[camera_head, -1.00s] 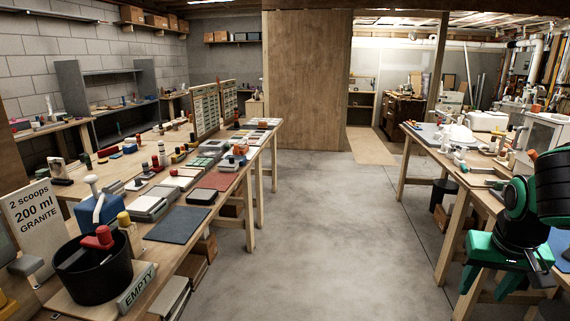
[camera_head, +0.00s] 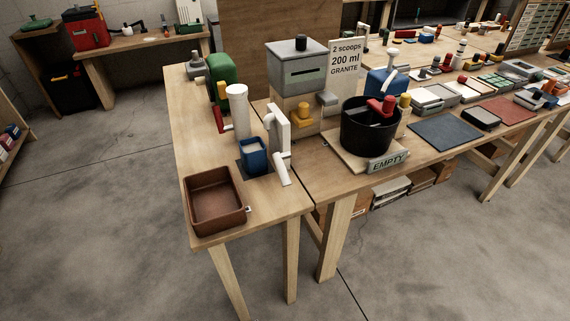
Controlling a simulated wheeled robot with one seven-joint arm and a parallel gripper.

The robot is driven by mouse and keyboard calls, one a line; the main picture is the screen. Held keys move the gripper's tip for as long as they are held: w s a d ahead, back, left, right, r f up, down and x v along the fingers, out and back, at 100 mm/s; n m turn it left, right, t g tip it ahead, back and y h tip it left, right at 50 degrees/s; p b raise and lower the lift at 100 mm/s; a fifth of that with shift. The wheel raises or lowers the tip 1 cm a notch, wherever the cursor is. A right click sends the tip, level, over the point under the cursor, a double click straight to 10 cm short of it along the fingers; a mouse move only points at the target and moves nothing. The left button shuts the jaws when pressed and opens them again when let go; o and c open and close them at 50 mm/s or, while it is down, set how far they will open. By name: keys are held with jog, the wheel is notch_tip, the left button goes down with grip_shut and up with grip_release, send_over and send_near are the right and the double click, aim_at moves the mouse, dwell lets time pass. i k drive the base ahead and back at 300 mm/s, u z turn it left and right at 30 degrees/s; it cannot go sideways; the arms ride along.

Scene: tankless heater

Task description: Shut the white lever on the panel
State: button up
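A narrow white upright panel (camera_head: 281,128) stands near the front corner of the wooden bench. White fittings stick out from it, and a white bar or lever (camera_head: 283,169) slants down at its lower front. At this size I cannot tell for sure which piece is the lever or whether it is open or shut. A blue cup (camera_head: 254,156) with pale contents stands just left of the panel. My gripper is not in view.
A brown square tray (camera_head: 217,203) sits at the bench's front left corner. A white cylinder (camera_head: 238,108), a red lever and a green tank (camera_head: 222,75) stand behind. To the right are a grey box (camera_head: 297,65) and a black bucket (camera_head: 368,132). The floor in front is clear.

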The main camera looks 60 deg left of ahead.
aim_at(279, 158)
jog(key=u, duration=1.55)
